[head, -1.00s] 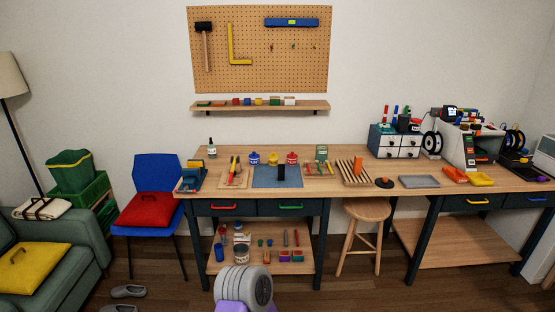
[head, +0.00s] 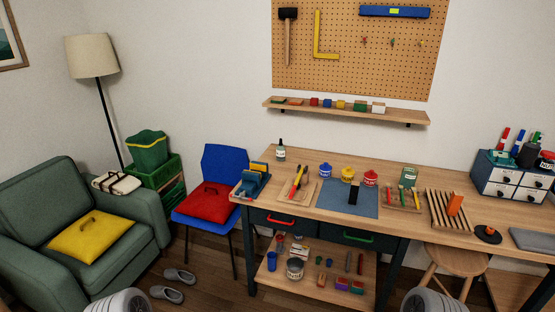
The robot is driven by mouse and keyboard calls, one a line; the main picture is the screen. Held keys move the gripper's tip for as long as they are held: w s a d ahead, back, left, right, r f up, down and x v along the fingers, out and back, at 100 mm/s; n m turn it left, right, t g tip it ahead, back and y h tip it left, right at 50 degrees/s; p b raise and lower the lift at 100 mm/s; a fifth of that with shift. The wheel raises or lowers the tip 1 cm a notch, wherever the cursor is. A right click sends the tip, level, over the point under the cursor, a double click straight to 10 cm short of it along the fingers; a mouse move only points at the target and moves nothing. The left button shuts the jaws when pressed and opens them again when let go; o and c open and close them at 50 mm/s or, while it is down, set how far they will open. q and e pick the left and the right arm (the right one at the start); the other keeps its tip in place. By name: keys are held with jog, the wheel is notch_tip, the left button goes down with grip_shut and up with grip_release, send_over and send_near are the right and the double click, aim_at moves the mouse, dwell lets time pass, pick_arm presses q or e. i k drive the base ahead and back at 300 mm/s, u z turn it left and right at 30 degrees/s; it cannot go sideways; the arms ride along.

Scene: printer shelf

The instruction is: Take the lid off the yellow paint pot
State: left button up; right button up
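The small yellow paint pot (head: 348,175) stands upright on the workbench, at the back edge of the blue-grey mat (head: 335,198). It sits between a blue pot (head: 325,171) on its left and a red pot (head: 370,178) on its right. Its yellow top looks closed, but it is too small to make out the lid's edge. A dark upright block (head: 353,195) stands on the mat in front of it. Neither of my grippers is in view; only rounded grey parts of my arms show at the bottom edge.
A tool tray (head: 297,188) lies left of the mat, and a tray of small items (head: 404,199) lies right. A slotted wooden rack (head: 449,211) stands further right. A stool (head: 470,257) and blue chair (head: 224,171) stand by the bench.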

aim_at(348, 171)
jog(key=u, duration=0.1)
jog(key=i, duration=1.4)
jog(key=z, duration=1.2)
jog(key=i, duration=0.5)
jog(key=z, duration=0.6)
